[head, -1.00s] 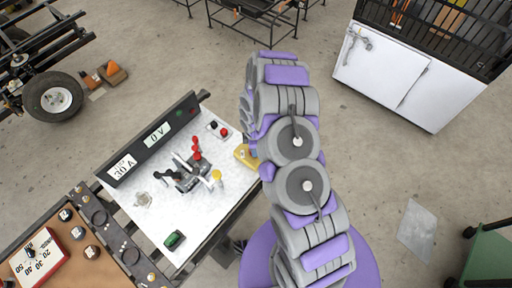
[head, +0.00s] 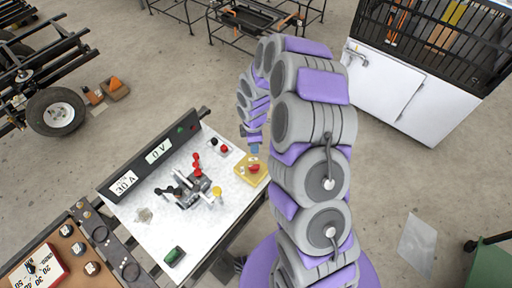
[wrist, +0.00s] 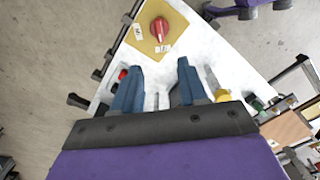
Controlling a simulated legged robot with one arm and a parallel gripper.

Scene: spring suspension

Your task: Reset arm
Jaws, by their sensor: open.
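My arm rises from its purple base at the lower right of the head view and bends over at the top. Its forearm hangs down on the left side, and its end is near the far right edge of the white workbench (head: 150,228). In the wrist view my gripper (wrist: 158,82) is open, with two blue fingers apart and nothing between them. Beyond the fingertips is a yellow plate with a red knob (wrist: 159,29), on the bench's corner. The yellow plate (head: 246,175) also shows in the head view, just below the arm's end.
The bench holds a panel with displays (head: 158,150), a clamp-like device with red and black handles (head: 197,185) and a green item (head: 174,256). A wheel (head: 57,112) is at left, a white cabinet (head: 395,90) at upper right.

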